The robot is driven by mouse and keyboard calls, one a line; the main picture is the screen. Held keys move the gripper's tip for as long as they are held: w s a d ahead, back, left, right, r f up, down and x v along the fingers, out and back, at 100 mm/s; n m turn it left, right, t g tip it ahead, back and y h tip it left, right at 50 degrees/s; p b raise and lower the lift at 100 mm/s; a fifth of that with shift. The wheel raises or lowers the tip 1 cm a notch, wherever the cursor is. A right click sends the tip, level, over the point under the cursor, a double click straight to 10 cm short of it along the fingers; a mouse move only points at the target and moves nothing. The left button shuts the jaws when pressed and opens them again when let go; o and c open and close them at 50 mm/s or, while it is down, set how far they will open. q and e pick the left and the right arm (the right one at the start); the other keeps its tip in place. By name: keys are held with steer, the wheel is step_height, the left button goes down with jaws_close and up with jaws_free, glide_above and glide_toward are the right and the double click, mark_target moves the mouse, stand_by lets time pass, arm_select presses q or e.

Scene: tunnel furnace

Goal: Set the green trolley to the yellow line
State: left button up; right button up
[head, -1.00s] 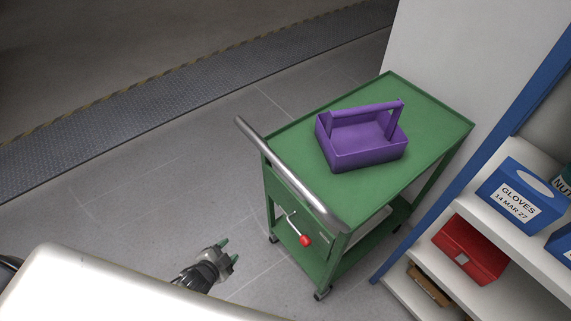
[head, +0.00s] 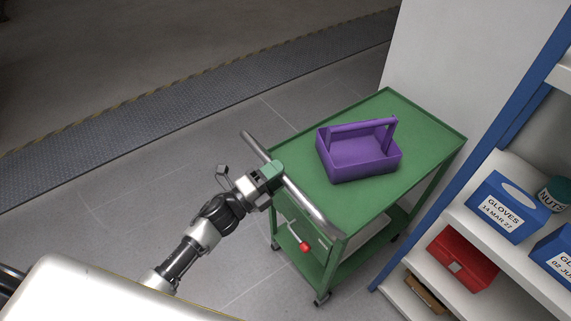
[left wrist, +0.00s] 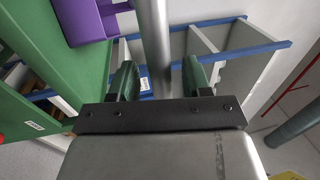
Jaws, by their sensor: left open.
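The green trolley (head: 430,135) stands on the grey floor beside the wall and shelving, a purple open-topped carrier (head: 360,160) on its top. Its silver handle bar (head: 312,208) runs along the near-left end. My left gripper (head: 272,178) is at the middle of this bar. In the left wrist view the open fingers (left wrist: 160,78) stand either side of the handle bar (left wrist: 152,35); contact cannot be told. A red-knobbed lever (head: 304,246) is below the handle. My right gripper is not in view.
A blue-framed shelf (head: 450,185) with glove boxes (head: 510,205) and a red box (head: 463,258) stands close on the trolley's right. A pale wall (head: 470,50) is behind it. Bare floor (head: 150,180) lies to the left, then dark grating (head: 130,130).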

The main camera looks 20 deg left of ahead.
arm_select(q)
steer(key=shift+x, duration=1.35)
jaws_close()
